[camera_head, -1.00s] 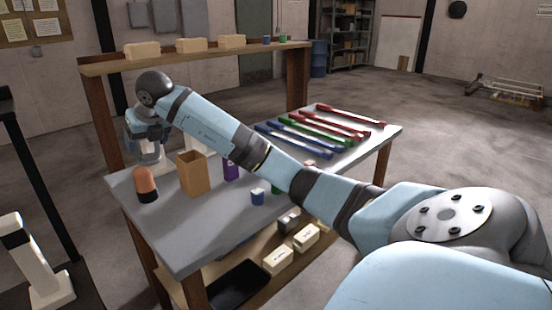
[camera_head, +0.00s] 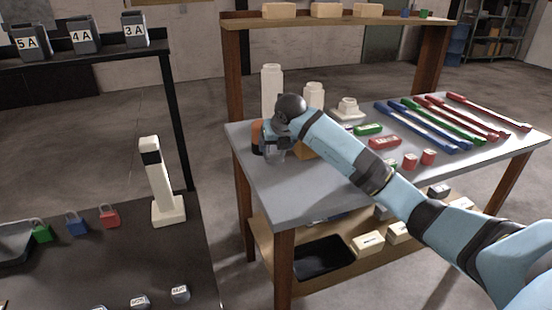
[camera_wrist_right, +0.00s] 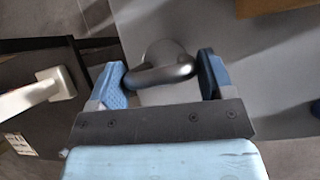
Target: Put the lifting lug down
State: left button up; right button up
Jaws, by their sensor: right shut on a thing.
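The lifting lug (camera_wrist_right: 168,62) is a grey metal piece with a rounded, loop-like bar, seen between the fingers in the right wrist view. My right gripper (camera_wrist_right: 160,78) is shut on it, with one blue finger pad at each side. In the head view my right gripper (camera_head: 275,150) is over the left end of the grey-topped table (camera_head: 300,200). The lug is largely hidden there by the gripper. I cannot tell whether the lug touches the tabletop. My left gripper is not in view.
An orange-and-black cylinder (camera_head: 257,138) and a brown box (camera_head: 308,151) stand close to the right gripper. White bottles (camera_head: 271,88) stand behind. A dark table (camera_head: 90,255) at left holds a white post (camera_head: 163,185) and padlocks (camera_head: 77,224). The grey table's front left is clear.

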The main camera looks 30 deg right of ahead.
aim_at(275, 158)
notch_tip(275, 158, down, 4)
jog(key=shift+f, duration=0.2)
jog(key=o, duration=1.4)
jog(key=v, duration=1.2)
jog(key=s+a+f+n+g+y, duration=0.1)
jog(key=s+a+f+y, duration=0.1)
jog(key=a+f+y, duration=0.35)
jog(key=s+a+f+n+y, duration=0.2)
jog(key=a+f, duration=0.1)
jog(key=a, duration=0.5)
jog(key=s+a+f+m+t+y, duration=0.15)
jog(key=s+a+m+y, duration=0.25)
jog(key=s+a+y, duration=0.75)
jog(key=s+f+m+t+h, duration=0.2)
jog(key=s+f+m+h, duration=0.5)
jog(key=f+m, duration=0.3)
jog(key=s+d+f+m+t+h, duration=0.1)
jog(key=s+f+m+h, duration=0.6)
jog(key=m, duration=1.1)
notch_tip(275, 158, down, 4)
jog(key=shift+s+t+p, duration=0.35)
jog(key=shift+s+t, duration=0.05)
jog(key=shift+t, duration=0.15)
